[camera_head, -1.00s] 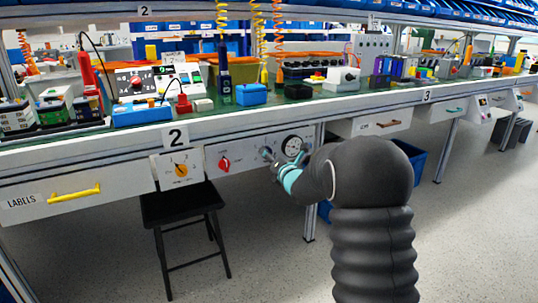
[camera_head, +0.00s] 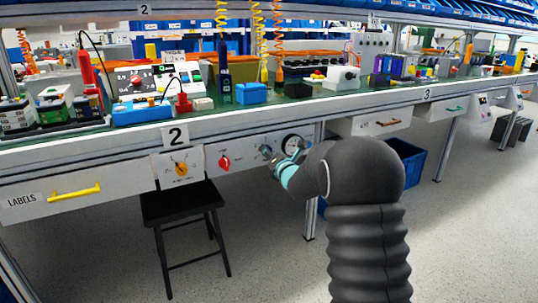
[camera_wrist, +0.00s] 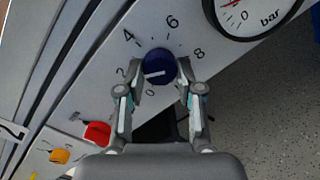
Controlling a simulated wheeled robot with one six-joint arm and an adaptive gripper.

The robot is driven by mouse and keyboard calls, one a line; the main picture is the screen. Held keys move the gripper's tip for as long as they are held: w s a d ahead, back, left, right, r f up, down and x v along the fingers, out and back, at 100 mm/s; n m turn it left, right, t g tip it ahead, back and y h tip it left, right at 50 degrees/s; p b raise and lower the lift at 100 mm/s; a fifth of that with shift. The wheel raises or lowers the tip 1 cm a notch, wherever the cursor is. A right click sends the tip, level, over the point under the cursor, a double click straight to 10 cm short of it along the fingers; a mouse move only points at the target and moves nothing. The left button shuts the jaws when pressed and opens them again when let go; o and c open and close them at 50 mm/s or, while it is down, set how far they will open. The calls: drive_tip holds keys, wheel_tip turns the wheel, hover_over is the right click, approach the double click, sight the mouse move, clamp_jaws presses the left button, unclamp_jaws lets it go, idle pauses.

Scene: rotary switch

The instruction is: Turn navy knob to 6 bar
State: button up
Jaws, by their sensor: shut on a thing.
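The navy knob (camera_wrist: 158,62) sits on a light panel inside a printed scale with 0, 2, 4, 6 and 8. Its white pointer line points left in the wrist view, close to the 2 mark. My gripper (camera_wrist: 159,70) has one finger on each side of the knob and is shut on it. In the head view my gripper (camera_head: 279,167) is at the drawer-front panel, beside the round gauge (camera_head: 292,143), and mostly hides the knob. In the wrist view the gauge (camera_wrist: 250,12), marked bar, is cut off at the top, with its red needle near 0.
A red knob (camera_wrist: 97,133) and a yellow knob (camera_wrist: 60,156) lie to the lower left in the wrist view. A black stool (camera_head: 183,205) stands under the bench (camera_head: 240,127). A blue bin (camera_head: 410,165) is behind my arm.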

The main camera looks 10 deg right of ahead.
drive_tip(key=shift+m, duration=0.3)
drive_tip(key=shift+w+d+r+m+g+y+p, duration=0.2)
drive_tip(key=shift+m+p, duration=0.55)
drive_tip(key=shift+m, duration=2.9)
drive_tip(key=shift+s+a+r+m+g+y+p, duration=0.15)
drive_tip(key=shift+m+y+p, duration=0.4)
drive_tip(key=shift+m, duration=3.05)
drive_tip(key=shift+w+d+r+m+g+y+p, duration=0.15)
drive_tip(key=shift+m+p, duration=0.75)
drive_tip(key=shift+m, duration=2.75)
drive_tip(key=shift+s+f, duration=0.1)
drive_tip(key=o, duration=1.2)
drive_tip(key=shift+c, duration=0.2)
drive_tip(key=shift+f, duration=0.1)
